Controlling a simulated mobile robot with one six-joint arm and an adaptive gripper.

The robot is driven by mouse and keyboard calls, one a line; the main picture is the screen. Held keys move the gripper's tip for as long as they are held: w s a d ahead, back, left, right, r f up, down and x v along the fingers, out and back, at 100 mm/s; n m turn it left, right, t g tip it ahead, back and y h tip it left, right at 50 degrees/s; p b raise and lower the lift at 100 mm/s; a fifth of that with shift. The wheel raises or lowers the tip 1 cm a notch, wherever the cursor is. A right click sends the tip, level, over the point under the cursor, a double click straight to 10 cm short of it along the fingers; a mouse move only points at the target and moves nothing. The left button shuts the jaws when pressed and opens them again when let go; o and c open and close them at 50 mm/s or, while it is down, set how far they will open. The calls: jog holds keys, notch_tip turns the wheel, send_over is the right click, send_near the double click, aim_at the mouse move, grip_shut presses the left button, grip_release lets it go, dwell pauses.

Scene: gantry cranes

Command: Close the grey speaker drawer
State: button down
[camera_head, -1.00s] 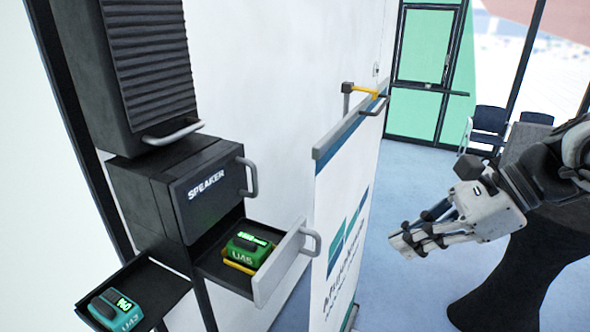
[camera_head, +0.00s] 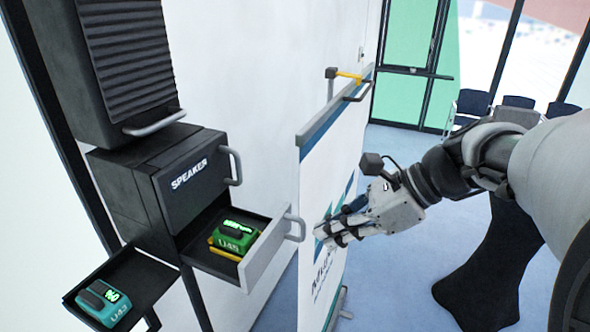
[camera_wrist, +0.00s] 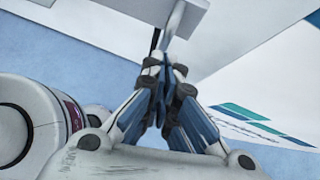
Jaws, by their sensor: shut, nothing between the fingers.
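The grey speaker drawer (camera_head: 262,258) stands pulled out below the black box lettered SPEAKER (camera_head: 192,180). Its light grey front carries a bar handle (camera_head: 296,226) on the right. A green device marked U45 (camera_head: 233,238) lies inside the drawer. My gripper (camera_head: 322,236) is shut and empty, in front of the drawer and a little to the right of the handle, apparently without touching. In the wrist view my closed fingers (camera_wrist: 165,68) point toward a pale grey part at the top, probably the drawer front or handle; I cannot tell which.
A white banner stand (camera_head: 325,170) rises just behind my gripper. A ribbed black cabinet (camera_head: 130,60) is above. Blue chairs (camera_head: 470,105) stand far back. Blue floor is open at right.

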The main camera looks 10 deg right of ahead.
jog(key=shift+w+a, duration=0.15)
jog(key=shift+a, duration=0.25)
jog(key=p, duration=0.4)
send_near(247, 222)
jog(key=x, duration=0.5)
jog(key=shift+w+a, duration=0.1)
jog(key=shift+a, duration=0.05)
